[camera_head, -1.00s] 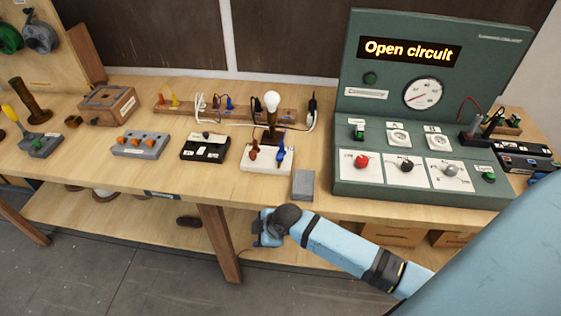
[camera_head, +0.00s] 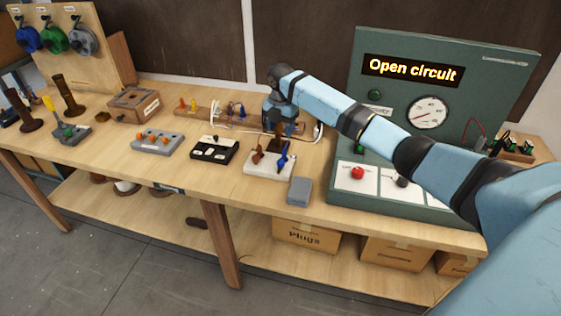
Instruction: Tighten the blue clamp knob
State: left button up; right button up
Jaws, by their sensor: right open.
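The blue clamp knob (camera_head: 284,157) stands on the right side of a white clamp base (camera_head: 268,168) near the front of the bench. An orange-brown knob (camera_head: 257,156) stands to its left on the same base. My right gripper (camera_head: 279,127) points down just above and behind the blue knob, apart from it as far as I can see. It is open; its fingertips are small and hard to make out. It hides the lamp's bulb, and the dark lamp stem (camera_head: 277,146) shows below it. My left gripper is not in view.
A green test panel (camera_head: 390,75) reading "Open circuit" stands at the right, partly covered by my right arm. A grey block (camera_head: 299,190) lies by the front edge. A black holder (camera_head: 213,150) and a grey holder (camera_head: 157,142) stand to the left. Bare bench lies in front.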

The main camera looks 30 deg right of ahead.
aim_at(281, 161)
notch_tip(281, 161, down, 12)
jog(key=shift+w+f+p, duration=0.15)
jog(key=shift+f+p, duration=0.05)
jog(key=shift+p, duration=0.55)
jog(key=shift+f, duration=0.7)
jog(key=c, duration=0.9)
jog(key=shift+c, duration=0.2)
